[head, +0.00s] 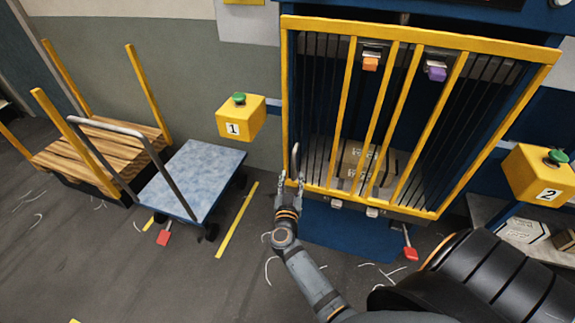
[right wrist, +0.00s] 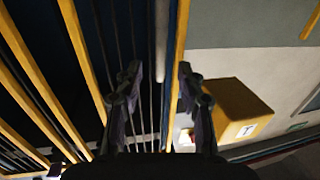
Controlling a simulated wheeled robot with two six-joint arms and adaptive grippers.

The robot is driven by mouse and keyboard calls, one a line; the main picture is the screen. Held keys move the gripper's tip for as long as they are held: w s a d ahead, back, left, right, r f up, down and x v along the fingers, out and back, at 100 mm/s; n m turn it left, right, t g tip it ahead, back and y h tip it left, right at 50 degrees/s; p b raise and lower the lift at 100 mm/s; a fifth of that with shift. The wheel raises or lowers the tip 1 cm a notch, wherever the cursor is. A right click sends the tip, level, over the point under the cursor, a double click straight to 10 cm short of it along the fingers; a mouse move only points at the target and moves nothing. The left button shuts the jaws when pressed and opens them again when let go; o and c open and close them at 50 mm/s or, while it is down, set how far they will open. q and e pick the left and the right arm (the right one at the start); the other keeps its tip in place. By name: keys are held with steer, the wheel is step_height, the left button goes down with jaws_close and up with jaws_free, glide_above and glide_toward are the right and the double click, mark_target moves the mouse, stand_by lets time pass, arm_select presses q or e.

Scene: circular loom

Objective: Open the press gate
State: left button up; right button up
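The press gate (head: 337,110) is a yellow frame with upright yellow bars across the front of the blue press. It appears closed. A grey upright handle (head: 295,160) is at the gate's lower left side. My right gripper (head: 290,184) is at the lower end of this handle. In the right wrist view my right gripper (right wrist: 160,75) is open, its two fingers wide apart. The handle (right wrist: 162,40) shows in line between the fingertips, next to the yellow gate edge (right wrist: 180,50). Whether it lies between them in depth, I cannot tell. My left gripper is out of view.
A yellow button box marked 1 (head: 241,119) is left of the gate; box 2 (head: 541,173) is right. Orange (head: 370,64) and purple (head: 435,73) latches sit at the gate's top. Red pedals (head: 411,254) are low in front. A blue-topped cart (head: 196,177) stands left.

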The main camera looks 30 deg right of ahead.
mark_target(293, 165)
steer(key=x, duration=0.7)
steer(key=shift+w+d, duration=0.1)
steer(key=shift+w, duration=0.15)
steer(key=shift+c, duration=0.4)
jaws_close()
